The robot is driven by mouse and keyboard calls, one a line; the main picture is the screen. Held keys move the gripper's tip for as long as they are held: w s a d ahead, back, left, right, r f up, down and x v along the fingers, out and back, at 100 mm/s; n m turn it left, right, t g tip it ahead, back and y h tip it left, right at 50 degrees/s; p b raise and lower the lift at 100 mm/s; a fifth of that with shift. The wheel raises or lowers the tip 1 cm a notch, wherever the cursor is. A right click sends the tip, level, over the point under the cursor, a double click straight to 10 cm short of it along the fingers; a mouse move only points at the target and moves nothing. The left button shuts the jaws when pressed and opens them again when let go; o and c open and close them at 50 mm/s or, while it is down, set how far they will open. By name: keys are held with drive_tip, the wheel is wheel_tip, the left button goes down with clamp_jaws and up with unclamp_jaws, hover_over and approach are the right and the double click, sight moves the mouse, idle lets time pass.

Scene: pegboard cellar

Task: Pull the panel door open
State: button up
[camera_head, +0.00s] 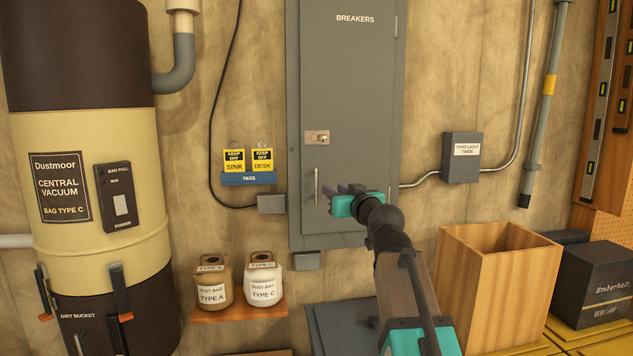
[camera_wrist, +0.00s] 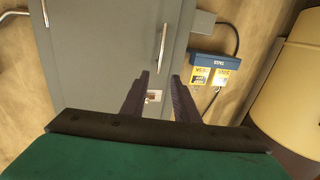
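The grey panel door (camera_head: 350,100), marked BREAKERS, is on the wall and looks closed in its frame. A slim vertical metal handle (camera_head: 316,186) sits low near its left edge, with a latch plate (camera_head: 317,138) above it. My gripper (camera_head: 338,190) is in front of the door's lower part, just right of the handle in the head view. In the wrist view, which is turned over, the two dark fingers of my gripper (camera_wrist: 160,77) stand apart with nothing between them. The handle (camera_wrist: 162,42) appears just beyond the fingertips, and the latch plate (camera_wrist: 153,95) shows between the fingers.
A blue tag rack (camera_head: 249,179) with yellow tags hangs left of the door. Dust bag jars on an orange shelf (camera_head: 240,309) and a central vacuum (camera_head: 90,170) are farther left. A yard light timer box (camera_head: 462,157) and an open wooden bin (camera_head: 490,290) are right.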

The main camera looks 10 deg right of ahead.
sight(316, 179)
drive_tip(key=w+a+p, duration=0.2)
drive_tip(key=w+p, duration=0.2)
drive_tip(key=w, duration=0.9)
drive_tip(key=shift+a, duration=0.3)
clamp_jaws()
